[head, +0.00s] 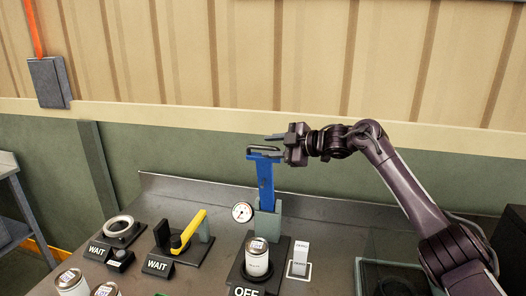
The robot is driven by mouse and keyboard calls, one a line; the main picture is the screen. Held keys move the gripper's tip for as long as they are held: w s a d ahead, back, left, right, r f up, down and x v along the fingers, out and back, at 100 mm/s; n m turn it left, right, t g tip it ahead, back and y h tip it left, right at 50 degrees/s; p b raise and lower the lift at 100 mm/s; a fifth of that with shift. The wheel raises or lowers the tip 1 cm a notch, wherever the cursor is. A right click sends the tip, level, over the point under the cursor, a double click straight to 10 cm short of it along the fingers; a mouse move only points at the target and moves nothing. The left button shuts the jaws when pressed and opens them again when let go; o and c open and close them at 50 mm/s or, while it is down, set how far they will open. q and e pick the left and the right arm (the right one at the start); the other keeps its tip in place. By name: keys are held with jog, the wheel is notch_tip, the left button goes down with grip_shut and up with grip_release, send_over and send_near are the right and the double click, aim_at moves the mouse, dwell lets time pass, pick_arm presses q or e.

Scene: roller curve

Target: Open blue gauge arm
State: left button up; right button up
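The blue gauge arm (265,186) stands upright at the back of a black base, its blue top bent to the left. A round white gauge dial (242,212) is at its lower left. A can (257,258) stands on the base in front of it, above an OFF label. My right gripper (268,143) reaches in from the right at the height of the arm's top. Its fingers point left and appear apart, with the lower one close to the blue top; I cannot tell whether they touch. My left gripper is not in view.
A yellow lever (188,230) on a fixture with a WAIT label is to the left. A ring fixture (119,229) with another WAIT label is farther left. Two cans (72,283) stand at the front left. A white switch (300,257) is right of the base. A wall runs behind.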

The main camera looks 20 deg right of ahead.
jog(key=v, duration=0.1)
jog(key=b+v, duration=0.1)
jog(key=v, duration=0.2)
jog(key=shift+s+d+r, duration=0.1)
jog(key=shift+s+r, duration=0.2)
jog(key=shift+r, duration=0.05)
jog(key=shift+d, duration=0.1)
